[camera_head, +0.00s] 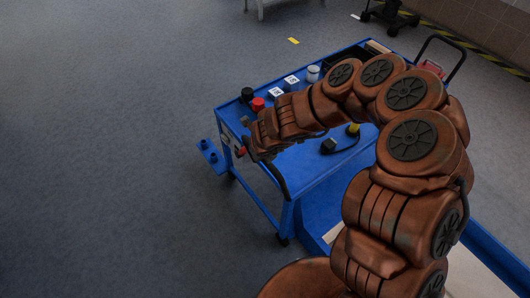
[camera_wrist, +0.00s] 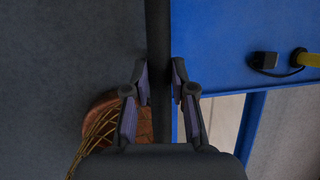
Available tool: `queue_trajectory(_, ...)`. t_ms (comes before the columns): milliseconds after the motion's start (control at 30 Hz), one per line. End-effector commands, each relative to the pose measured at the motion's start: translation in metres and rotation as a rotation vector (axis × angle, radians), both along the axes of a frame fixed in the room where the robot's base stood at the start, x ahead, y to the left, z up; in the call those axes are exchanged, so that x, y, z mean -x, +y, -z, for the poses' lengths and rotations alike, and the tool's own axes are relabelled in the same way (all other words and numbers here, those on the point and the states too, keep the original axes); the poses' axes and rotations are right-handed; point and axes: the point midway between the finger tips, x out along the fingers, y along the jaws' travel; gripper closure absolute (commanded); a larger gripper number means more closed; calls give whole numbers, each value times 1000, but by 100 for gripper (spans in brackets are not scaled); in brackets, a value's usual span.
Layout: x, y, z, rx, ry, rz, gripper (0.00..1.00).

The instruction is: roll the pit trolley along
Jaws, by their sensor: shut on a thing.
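The pit trolley (camera_head: 312,180) is a blue cart on castors, standing right of centre in the head view; its blue top also fills the upper right of the wrist view (camera_wrist: 225,45). Its near push handle (camera_head: 280,180) is a black bar at the left end. In the wrist view the handle (camera_wrist: 158,50) runs up and down between my fingers. My gripper (camera_wrist: 159,85) is shut on this bar, a finger on each side. In the head view my gripper (camera_head: 248,153) is small and partly hidden by my arm, which reaches over the trolley top.
On the trolley lie a black cylinder (camera_head: 247,93), a red one (camera_head: 258,104), white boxes (camera_head: 276,93), a jar (camera_head: 313,74) and a cabled plug (camera_head: 328,146). A wheeled stand (camera_head: 390,16) is at the back by a tiled wall.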

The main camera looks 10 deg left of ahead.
Motion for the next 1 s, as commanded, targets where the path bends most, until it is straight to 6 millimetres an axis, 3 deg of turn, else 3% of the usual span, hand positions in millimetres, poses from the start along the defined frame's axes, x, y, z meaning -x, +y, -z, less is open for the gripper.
queue_trajectory(367, 0, 1, 0, 2, 0, -1, 100)
queue_trajectory(400, 0, 1, 0, 1, 0, -2, 74)
queue_trajectory(633, 0, 0, 0, 2, -1, 1, 50)
queue_trajectory(1000, 0, -1, -2, 0, -1, 3, 50)
